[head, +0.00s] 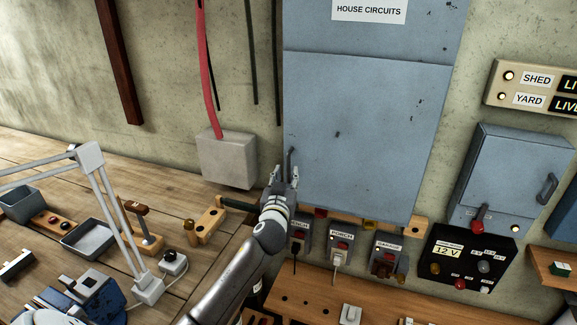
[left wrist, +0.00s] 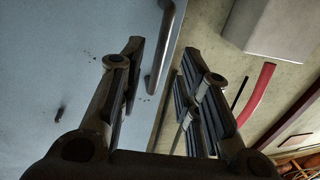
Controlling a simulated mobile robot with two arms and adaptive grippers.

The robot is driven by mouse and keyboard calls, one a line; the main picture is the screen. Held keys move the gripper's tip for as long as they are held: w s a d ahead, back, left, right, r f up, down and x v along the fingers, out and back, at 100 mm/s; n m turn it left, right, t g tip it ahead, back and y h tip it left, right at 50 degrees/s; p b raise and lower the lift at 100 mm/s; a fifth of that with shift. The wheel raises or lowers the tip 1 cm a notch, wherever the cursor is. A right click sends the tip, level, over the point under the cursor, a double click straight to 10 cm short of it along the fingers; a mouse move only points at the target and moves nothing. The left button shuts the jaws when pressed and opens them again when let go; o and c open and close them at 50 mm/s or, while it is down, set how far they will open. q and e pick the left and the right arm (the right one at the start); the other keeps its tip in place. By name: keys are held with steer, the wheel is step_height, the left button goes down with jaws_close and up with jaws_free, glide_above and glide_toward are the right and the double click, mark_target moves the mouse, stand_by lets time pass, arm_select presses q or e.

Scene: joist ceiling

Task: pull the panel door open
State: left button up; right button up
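The panel door (head: 365,130) is a large blue-grey sheet on the wall under a HOUSE CIRCUITS label, lying flat against its box and looking shut. It also fills the left of the left wrist view (left wrist: 60,60). Its dark bar handle (left wrist: 168,45) stands upright near the door's left edge; in the head view the handle (head: 290,157) is partly hidden by my gripper. My left gripper (head: 284,172) is at the door's lower left edge. In the left wrist view its fingers are apart, with the handle showing between and beyond the tips. My right gripper is out of view.
A grey box (head: 227,158) with a red cable is on the wall left of the door. Switch boxes (head: 342,246) sit just below the door. A smaller blue cabinet (head: 512,175) is to the right. A white lamp arm (head: 112,215) stands over the cluttered bench at left.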

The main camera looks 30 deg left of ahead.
mark_target(288, 170)
arm_select(q)
steer(key=x, duration=0.3)
steer(key=shift+w+a+p, duration=0.1)
steer(key=shift+w+p, duration=0.15)
steer(key=shift+p, duration=0.05)
steer(key=shift+w+a, duration=0.25)
steer(key=shift+w, duration=0.3)
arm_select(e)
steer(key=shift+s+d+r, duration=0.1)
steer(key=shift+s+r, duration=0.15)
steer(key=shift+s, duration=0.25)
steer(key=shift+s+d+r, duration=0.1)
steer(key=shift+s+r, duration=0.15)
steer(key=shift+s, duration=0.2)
arm_select(q)
jaws_close()
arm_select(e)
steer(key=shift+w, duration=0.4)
